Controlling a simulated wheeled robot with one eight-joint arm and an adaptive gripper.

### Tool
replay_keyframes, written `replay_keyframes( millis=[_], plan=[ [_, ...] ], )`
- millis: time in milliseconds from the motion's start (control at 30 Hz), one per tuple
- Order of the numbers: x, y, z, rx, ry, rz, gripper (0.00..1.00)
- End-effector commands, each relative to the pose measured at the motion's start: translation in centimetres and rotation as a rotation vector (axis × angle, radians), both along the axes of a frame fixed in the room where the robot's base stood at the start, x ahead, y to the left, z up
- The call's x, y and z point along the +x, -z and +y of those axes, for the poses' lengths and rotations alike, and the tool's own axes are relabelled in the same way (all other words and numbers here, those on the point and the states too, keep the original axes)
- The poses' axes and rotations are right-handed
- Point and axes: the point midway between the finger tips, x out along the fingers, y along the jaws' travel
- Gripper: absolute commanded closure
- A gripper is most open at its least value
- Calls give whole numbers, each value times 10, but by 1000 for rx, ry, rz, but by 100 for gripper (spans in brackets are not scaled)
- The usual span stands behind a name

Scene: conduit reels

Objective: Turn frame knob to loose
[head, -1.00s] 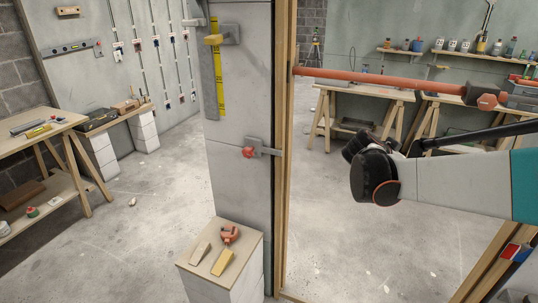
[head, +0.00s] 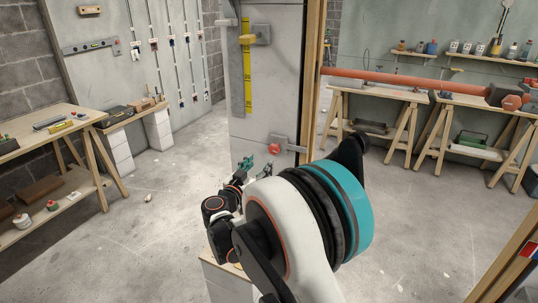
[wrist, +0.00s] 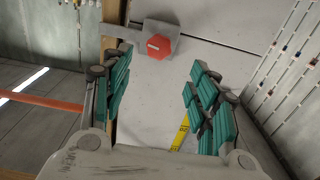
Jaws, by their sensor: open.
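The red knob (head: 274,150) sits on a grey clamp plate that bridges the concrete pillar and the wooden frame. In the wrist view the knob (wrist: 158,46) is a red octagonal face with a pale mark, too small to read. My gripper (head: 243,168) is open and empty, just left of and a little below the knob in the head view. In the wrist view its teal-padded fingers (wrist: 163,92) stand wide apart. The knob shows beyond them, near the top and between their lines, with no visible contact.
A yellow clamp (head: 256,34) and yellow scale (head: 247,75) are higher on the pillar (head: 282,85). An orange bar (head: 405,80) runs right from the wooden frame (head: 313,65). My arm hides most of the low block stand (head: 225,280). Workbenches stand left and behind.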

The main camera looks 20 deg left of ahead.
Motion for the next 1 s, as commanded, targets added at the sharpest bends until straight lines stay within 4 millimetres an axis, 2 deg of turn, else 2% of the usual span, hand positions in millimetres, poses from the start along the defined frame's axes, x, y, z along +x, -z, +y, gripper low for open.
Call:
replay_keyframes(
  millis=[33,300,500,700,967,1000],
  plan=[
    [12,3,-2,0,4,0,46],
    [64,3,-6,0,3,1,46],
    [92,2,-8,0,2,1,46],
    [104,0,-8,0,0,1,46],
    [105,0,-8,0,0,1,46],
    [105,0,-9,0,0,1,50]
  ],
)
